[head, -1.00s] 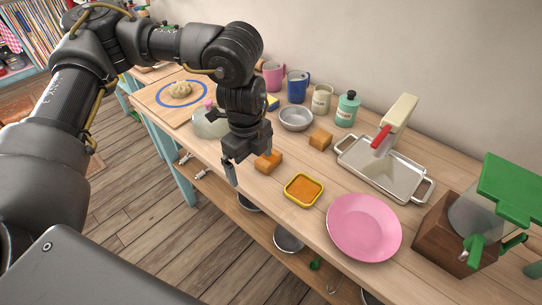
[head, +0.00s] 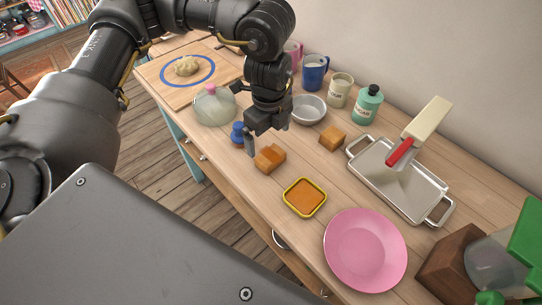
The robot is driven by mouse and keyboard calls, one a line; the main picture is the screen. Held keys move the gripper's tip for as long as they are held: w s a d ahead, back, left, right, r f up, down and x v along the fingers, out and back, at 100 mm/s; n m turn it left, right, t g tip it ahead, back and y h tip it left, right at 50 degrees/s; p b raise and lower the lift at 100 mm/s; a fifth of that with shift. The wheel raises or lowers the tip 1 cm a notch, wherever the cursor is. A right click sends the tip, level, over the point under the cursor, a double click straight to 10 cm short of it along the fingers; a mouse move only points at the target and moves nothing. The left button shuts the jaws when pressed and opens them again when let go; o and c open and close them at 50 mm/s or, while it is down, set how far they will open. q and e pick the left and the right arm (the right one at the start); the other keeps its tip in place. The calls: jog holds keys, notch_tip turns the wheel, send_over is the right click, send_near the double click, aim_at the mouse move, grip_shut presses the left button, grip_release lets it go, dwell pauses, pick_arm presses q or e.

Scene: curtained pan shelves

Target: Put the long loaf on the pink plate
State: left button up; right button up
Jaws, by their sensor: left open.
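The long loaf (head: 270,158) is an orange-brown block lying on the wooden counter, left of the yellow-rimmed dish. A shorter brown loaf (head: 332,138) lies farther back to its right. The pink plate (head: 365,250) is round, empty and near the counter's front, to the right of the dish. My left gripper (head: 266,136) is open and empty, pointing down just behind and above the long loaf. One finger shows near the loaf's left end; the other is hard to make out. Whether it touches the loaf cannot be told. My right gripper is out of view.
A yellow-rimmed orange dish (head: 305,197) sits between long loaf and plate. A small blue object (head: 237,132) is left of the gripper.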

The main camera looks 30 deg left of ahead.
aim_at(270, 155)
pick_arm(q)
jog(key=shift+w+f, duration=0.25)
jog(key=shift+f, duration=1.15)
jog(key=shift+s+f, duration=0.1)
jog(key=f+p, duration=0.1)
jog(key=f, duration=0.4)
jog(key=shift+d+p, duration=0.2)
jog(key=shift+p, duration=0.1)
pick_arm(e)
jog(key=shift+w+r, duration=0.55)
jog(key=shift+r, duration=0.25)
pick_arm(q)
jog(key=shift+s, duration=0.1)
jog(key=shift+c, duration=0.3)
